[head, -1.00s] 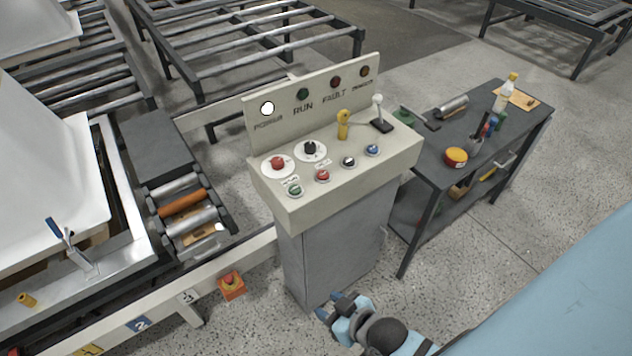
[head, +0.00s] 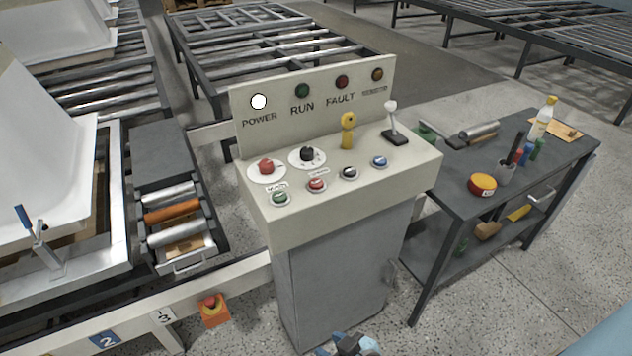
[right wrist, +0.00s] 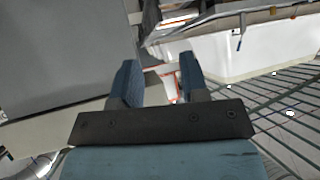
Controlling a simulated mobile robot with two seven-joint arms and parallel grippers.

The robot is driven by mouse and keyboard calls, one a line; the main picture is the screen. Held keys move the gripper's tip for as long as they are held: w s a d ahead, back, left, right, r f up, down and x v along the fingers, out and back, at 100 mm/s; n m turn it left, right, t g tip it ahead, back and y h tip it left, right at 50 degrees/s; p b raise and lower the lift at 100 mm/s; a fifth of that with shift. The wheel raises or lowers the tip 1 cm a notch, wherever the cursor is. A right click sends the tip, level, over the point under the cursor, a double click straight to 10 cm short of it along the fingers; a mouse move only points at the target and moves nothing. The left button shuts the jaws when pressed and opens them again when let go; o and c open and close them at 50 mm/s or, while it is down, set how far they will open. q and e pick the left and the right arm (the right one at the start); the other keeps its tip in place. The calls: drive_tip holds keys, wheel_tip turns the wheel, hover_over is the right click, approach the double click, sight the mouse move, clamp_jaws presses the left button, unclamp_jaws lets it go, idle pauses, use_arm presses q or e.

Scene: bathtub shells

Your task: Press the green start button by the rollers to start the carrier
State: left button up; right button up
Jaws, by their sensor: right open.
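The green start button (head: 281,198) sits at the front left of the sloped top of the control console (head: 345,205), with a small label above it. The rollers (head: 172,212) lie to the left of the console. My right gripper (head: 345,345) is at the bottom edge of the head view, low in front of the console, partly cut off and well below the button. In the right wrist view its two blue fingers (right wrist: 158,82) stand apart with nothing between them. My left gripper is not in view.
Beside the green button are a red button (head: 316,185), black and blue buttons, a red knob (head: 266,167), a black selector, a yellow key and a lever (head: 392,115). An orange emergency-stop box (head: 213,310) is low left. A tool cart (head: 500,185) stands right.

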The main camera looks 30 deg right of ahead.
drive_tip(key=shift+f, duration=0.15)
clamp_jaws()
drive_tip(key=shift+d, duration=0.1)
idle(1.3)
